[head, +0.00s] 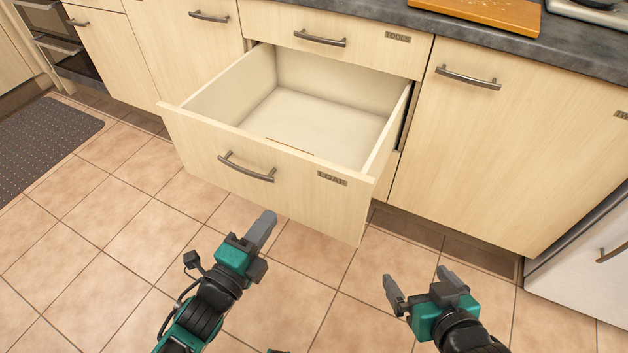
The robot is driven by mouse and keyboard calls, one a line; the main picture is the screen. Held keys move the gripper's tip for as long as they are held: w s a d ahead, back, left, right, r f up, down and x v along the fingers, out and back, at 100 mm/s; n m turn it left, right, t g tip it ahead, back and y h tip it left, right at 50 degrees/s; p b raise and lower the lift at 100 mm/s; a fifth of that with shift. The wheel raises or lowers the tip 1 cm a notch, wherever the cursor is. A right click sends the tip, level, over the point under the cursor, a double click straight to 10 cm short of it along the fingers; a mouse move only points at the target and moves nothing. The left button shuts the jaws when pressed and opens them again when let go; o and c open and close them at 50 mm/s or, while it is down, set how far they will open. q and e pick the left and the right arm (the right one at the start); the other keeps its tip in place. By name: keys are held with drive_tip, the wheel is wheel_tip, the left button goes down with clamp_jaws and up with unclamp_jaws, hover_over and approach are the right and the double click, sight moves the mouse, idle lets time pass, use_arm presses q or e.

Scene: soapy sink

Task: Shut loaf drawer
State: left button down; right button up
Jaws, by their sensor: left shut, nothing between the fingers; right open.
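The loaf drawer (200,144) is pulled far out of the cabinet in the head view. Its pale wood front carries a dark bar handle (246,167) and a LOAF label (332,178). The part of its inside that I see looks empty, apart from a thin brown strip by the front panel. My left gripper (264,222) is shut and empty, just in front of and below the drawer front. I cannot tell whether it touches the panel. My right gripper (420,278) is open and empty, to the right of the drawer front and nearer to me.
A closed TOOLS drawer (350,37) sits above the loaf drawer. Closed cabinet doors stand on both sides, one at the right (500,140). A wooden board (490,10) lies on the dark counter. A white appliance (585,270) stands at the lower right. The tiled floor in front is clear.

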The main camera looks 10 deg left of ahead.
sight(306, 164)
use_arm(q)
drive_tip(key=b+x, duration=0.2)
drive_tip(key=x, duration=1.1)
drive_tip(key=shift+w, duration=0.4)
drive_tip(key=shift+w, duration=0.15)
